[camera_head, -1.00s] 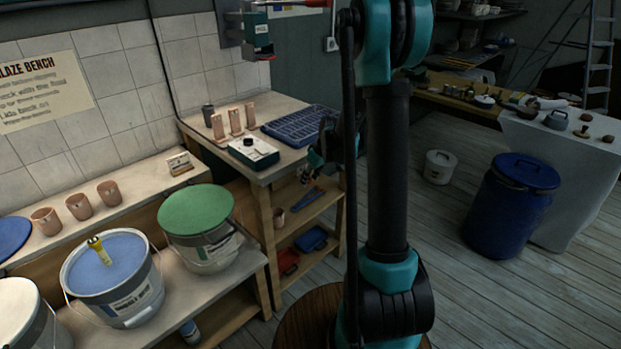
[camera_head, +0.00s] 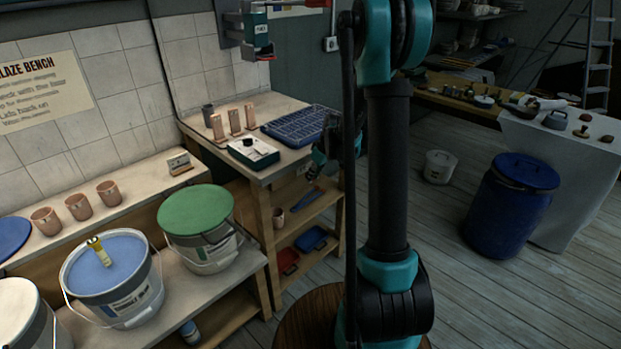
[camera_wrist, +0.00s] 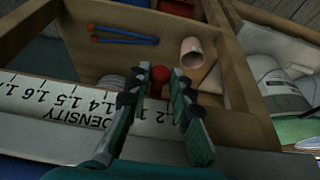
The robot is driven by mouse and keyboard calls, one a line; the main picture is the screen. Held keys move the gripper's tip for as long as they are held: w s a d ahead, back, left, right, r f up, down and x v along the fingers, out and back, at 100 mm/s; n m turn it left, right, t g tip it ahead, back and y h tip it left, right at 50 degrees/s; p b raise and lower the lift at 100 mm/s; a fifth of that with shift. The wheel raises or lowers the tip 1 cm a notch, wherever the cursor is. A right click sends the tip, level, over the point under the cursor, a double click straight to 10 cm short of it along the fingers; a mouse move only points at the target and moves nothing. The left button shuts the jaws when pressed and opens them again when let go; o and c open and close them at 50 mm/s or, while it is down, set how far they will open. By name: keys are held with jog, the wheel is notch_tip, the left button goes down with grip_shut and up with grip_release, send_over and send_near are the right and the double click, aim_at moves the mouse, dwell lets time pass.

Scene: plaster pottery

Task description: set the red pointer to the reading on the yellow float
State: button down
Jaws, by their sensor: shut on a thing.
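The red pointer (camera_wrist: 160,74) shows as a round red knob in the wrist view. My gripper (camera_wrist: 165,78) is shut on it, one finger at each side. The white density scale (camera_wrist: 50,100) runs along the bench edge, its print upside down in this view. Marks 1.6, 1.5 and 1.4 show left of the fingers and lower marks to the right. The fingers cover the scale near the pointer, so its exact reading is hidden. The yellow float (camera_head: 101,252) stands tilted in the blue glaze bucket (camera_head: 127,305); its reading is too small to tell.
A green-lidded bucket (camera_head: 196,208) stands beside the float's bucket. A white-topped box (camera_head: 253,151) and a blue tray (camera_head: 300,126) lie on the bench. The wrist view shows blue-handled tools (camera_wrist: 122,36) and a clay cup (camera_wrist: 192,52) on the shelf. My arm blocks part of the bench.

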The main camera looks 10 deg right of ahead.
jog(key=shift+w+d, duration=0.7)
jog(key=shift+d, duration=0.2)
jog(key=c, duration=1.3)
grip_release()
jog(key=shift+c, duration=0.2)
jog(key=shift+s+r, duration=0.1)
jog(key=shift+r, duration=0.05)
jog(key=v, duration=1.1)
jog(key=shift+r, duration=0.3)
jog(key=shift+s+d, duration=0.1)
jog(key=shift+s, duration=0.1)
jog(key=s+a+f+m+h, duration=0.1)
jog(key=s+f+m, duration=0.2)
jog(key=s, duration=1.1)
jog(key=s+a+f+m+h, duration=0.1)
jog(key=s+f+m, duration=0.3)
jog(key=s, duration=1)
jog(key=shift+s+f+t+h, duration=0.3)
jog(key=shift+s+f, duration=0.1)
jog(key=shift+f, duration=0.05)
